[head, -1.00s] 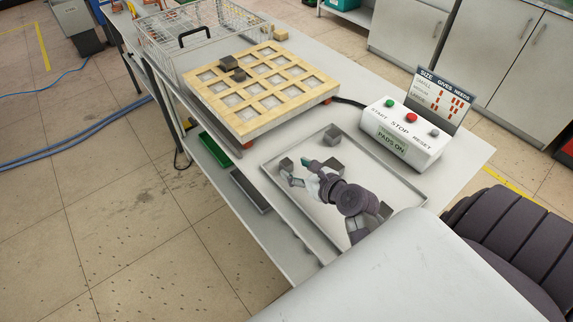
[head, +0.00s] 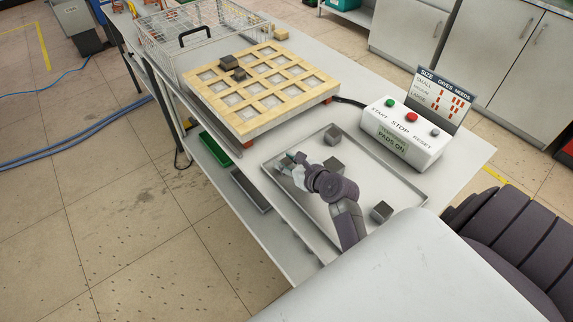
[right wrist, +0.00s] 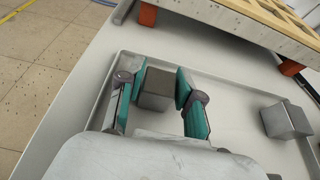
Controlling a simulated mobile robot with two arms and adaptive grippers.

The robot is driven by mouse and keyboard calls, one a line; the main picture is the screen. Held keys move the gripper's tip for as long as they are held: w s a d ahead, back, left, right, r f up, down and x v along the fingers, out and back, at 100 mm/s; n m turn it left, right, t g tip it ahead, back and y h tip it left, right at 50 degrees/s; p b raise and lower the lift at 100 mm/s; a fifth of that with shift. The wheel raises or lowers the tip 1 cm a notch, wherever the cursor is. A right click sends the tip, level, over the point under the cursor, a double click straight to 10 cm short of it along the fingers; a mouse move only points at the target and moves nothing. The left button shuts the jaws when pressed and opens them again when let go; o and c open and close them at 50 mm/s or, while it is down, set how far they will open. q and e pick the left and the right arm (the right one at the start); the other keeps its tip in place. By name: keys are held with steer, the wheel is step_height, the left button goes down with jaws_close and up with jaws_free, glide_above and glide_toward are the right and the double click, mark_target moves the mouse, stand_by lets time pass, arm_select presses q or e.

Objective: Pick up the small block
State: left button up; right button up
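A small dark grey block (right wrist: 156,90) sits in the shallow metal tray between the fingers of my right gripper (right wrist: 162,86) in the right wrist view. The teal fingers stand apart on either side of it. A narrow gap seems to show on the right side. In the head view my right gripper (head: 288,160) is low over the tray's left corner and largely hides this block. My left gripper is not in view.
The metal tray (head: 398,172) also holds a grey block (head: 333,137) and another (head: 382,211). A wooden grid (head: 262,118) with two dark blocks stands behind. A control box (head: 402,137) with buttons, a sign and a wire basket (head: 170,38) are nearby.

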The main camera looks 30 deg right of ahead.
jaws_close()
steer(key=shift+r, duration=0.1)
